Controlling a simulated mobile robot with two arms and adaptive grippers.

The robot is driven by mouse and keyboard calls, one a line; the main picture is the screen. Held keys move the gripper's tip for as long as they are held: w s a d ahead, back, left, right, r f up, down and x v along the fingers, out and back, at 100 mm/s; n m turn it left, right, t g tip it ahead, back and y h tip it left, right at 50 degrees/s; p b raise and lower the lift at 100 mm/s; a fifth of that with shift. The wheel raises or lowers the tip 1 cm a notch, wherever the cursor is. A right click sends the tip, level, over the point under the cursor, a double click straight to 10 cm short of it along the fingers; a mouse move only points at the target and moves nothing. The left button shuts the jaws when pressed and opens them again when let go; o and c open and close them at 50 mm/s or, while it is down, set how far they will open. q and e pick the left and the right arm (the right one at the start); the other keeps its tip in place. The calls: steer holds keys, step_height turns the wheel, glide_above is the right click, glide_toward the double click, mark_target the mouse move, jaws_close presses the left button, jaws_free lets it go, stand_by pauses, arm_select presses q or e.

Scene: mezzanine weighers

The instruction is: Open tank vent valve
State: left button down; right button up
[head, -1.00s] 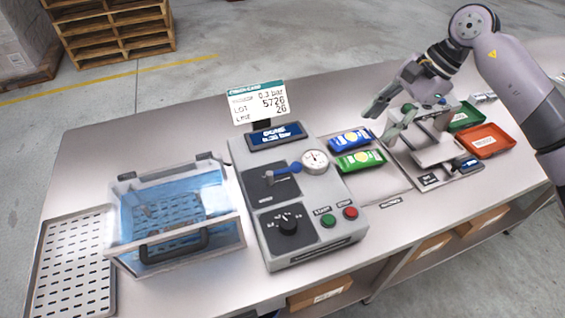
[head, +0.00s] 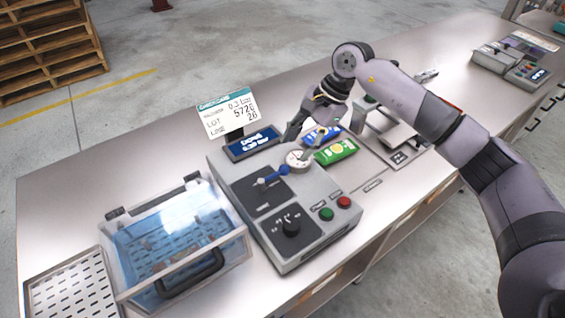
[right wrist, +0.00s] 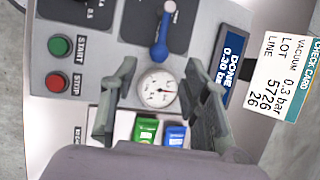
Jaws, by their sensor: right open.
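The vent valve has a blue lever (head: 275,175) on a dark plate of the grey control console (head: 325,233); the lever also shows in the right wrist view (right wrist: 161,36). The clear tank (head: 180,240) of blue water stands left of the console with its lid down. My right gripper (head: 300,140) is behind the console, near the round gauge (head: 298,159). In the right wrist view its open, empty fingers (right wrist: 163,90) are on either side of the gauge (right wrist: 157,88), with the lever beyond them. My left gripper is not in view.
A check card (head: 229,112) and a display (head: 252,142) reading DONE stand at the console's back. Green and red buttons (head: 327,214) are at its front right. Blue and green packets (head: 335,151) lie right of it. A slotted tray (head: 72,290) is at far left.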

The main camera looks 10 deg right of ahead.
mark_target(282, 169)
steer(key=p+x, duration=0.2)
steer(key=x, duration=0.6)
steer(key=shift+a+f, duration=0.25)
steer(key=shift+f, duration=0.05)
steer(key=shift+a+f, duration=0.1)
steer(key=shift+f, duration=0.1)
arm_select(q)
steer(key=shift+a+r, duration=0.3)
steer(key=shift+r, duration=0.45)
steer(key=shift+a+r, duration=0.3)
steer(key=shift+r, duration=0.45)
arm_select(e)
steer(key=shift+f, duration=0.1)
steer(key=shift+c, duration=0.2)
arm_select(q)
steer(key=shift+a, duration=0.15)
arm_select(e)
jaws_close()
steer(key=shift+w, duration=0.1)
